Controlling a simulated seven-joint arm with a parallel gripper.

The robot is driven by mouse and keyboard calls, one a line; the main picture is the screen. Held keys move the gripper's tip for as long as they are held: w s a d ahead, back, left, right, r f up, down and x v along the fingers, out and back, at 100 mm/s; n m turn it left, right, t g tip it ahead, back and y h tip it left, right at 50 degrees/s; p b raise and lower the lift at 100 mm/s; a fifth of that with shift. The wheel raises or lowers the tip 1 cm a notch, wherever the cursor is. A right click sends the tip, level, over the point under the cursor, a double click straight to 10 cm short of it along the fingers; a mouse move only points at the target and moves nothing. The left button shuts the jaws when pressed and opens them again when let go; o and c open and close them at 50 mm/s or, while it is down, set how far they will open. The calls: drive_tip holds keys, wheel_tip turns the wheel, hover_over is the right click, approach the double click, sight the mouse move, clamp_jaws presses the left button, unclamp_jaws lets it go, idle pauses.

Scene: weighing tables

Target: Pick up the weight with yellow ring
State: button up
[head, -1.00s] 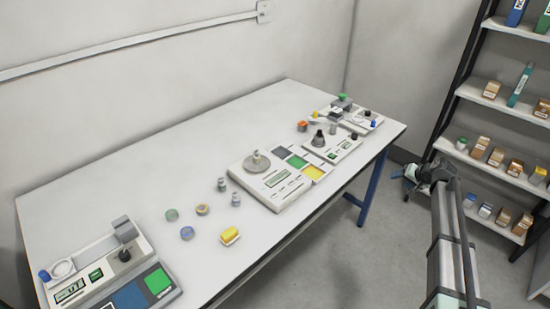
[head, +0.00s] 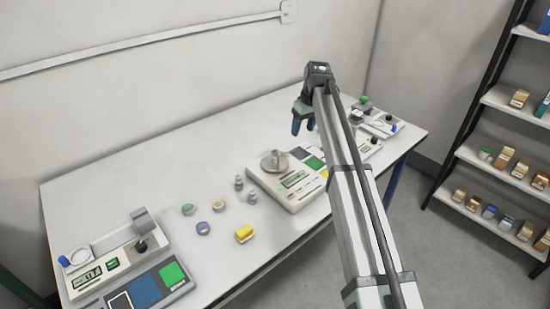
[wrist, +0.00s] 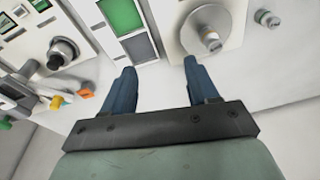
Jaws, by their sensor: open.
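Two small grey knobbed weights (head: 238,183) (head: 252,197) stand on the table left of the middle scale. Another grey weight (head: 275,158) sits on that scale's round pan; it also shows in the wrist view (wrist: 211,40). A small grey weight (wrist: 268,20) stands right of the scale in the wrist view. I cannot make out a yellow ring clearly on any weight. My gripper (head: 303,128) is open, empty and pointing down above the table, behind and right of the middle scale's pan. In the wrist view my gripper (wrist: 160,66) has its blue fingers spread apart.
The middle scale (head: 290,197) has a display and coloured panels. Another scale (head: 110,262) stands front left. More devices (head: 385,126) crowd the right end. The back left table (head: 130,170) is clear.

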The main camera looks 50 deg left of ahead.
sight(275, 151)
drive_tip(key=s+a+r+n+h, duration=0.2)
drive_tip(key=s+a+r, duration=0.15)
drive_tip(key=s, duration=0.55)
wheel_tip(275, 151, down, 9)
drive_tip(key=shift+r, duration=0.15)
drive_tip(key=shift+w+a+f, duration=0.1)
drive_tip(key=shift+a+f, duration=0.15)
drive_tip(key=shift+f, duration=1.15)
drive_tip(key=shift+w+a+f, duration=0.1)
drive_tip(key=shift+a+f, duration=0.1)
drive_tip(key=shift+f, duration=1.15)
clamp_jaws()
